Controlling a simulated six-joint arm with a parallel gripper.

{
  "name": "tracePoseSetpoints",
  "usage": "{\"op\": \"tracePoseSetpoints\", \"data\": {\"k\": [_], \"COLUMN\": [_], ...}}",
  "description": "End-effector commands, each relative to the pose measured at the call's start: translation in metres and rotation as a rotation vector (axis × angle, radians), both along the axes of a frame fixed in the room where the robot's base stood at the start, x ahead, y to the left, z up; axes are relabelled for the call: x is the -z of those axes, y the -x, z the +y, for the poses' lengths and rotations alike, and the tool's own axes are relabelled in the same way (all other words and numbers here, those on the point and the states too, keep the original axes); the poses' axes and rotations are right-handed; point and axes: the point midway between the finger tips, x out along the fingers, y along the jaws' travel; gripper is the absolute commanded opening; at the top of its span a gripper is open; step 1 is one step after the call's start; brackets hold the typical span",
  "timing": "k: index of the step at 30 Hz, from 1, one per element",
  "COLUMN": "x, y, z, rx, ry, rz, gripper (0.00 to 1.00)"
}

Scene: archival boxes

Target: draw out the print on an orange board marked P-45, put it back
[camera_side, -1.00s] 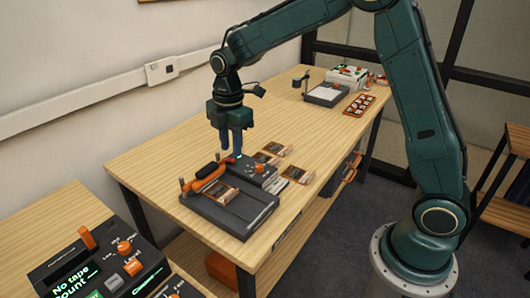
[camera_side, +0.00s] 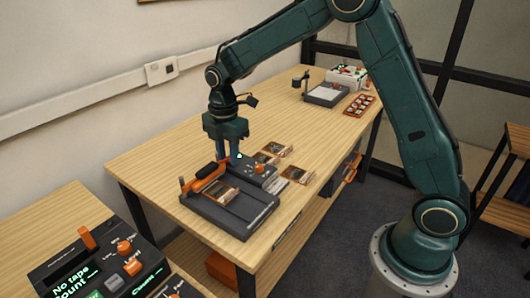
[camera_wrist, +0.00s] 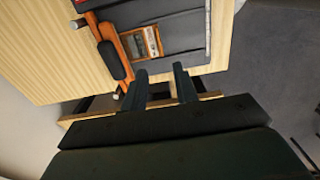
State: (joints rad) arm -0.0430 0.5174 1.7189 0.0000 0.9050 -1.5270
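In the side view, one print on an orange board (camera_side: 221,192) lies in the dark tray-like device (camera_side: 242,212) at the near end of the table. Other small prints on orange boards (camera_side: 276,149) lie on the tabletop behind it. No marking is readable, so I cannot tell which is P-45. My gripper (camera_side: 228,158) points down just behind the device's orange handle. In the wrist view, its fingers (camera_wrist: 161,69) are apart with nothing visible between them. The print in the device (camera_wrist: 142,42) shows beyond the left fingertip, beside the orange handle (camera_wrist: 110,50).
A small dark unit with orange knobs (camera_side: 256,172) stands beside the device. A pale stack (camera_side: 297,174) lies to its right. Farther back are a dark stand (camera_side: 326,94) and an orange tray (camera_side: 359,105). A control console (camera_side: 100,262) is at the near left. The table's left middle is clear.

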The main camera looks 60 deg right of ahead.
Motion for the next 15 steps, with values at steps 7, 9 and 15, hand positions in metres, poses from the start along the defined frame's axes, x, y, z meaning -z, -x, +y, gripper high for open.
{"op": "tracePoseSetpoints", "data": {"k": [7,9,15], "x": [0.03,0.04,0.068], "y": [0.001,0.001,0.001], "z": [0.0,0.0,0.0], "rx": [0.0,0.0,0.0], "ry": [0.0,0.0,0.0], "rz": [0.004,0.004,0.004], "gripper": [0.29,0.29,0.29]}}
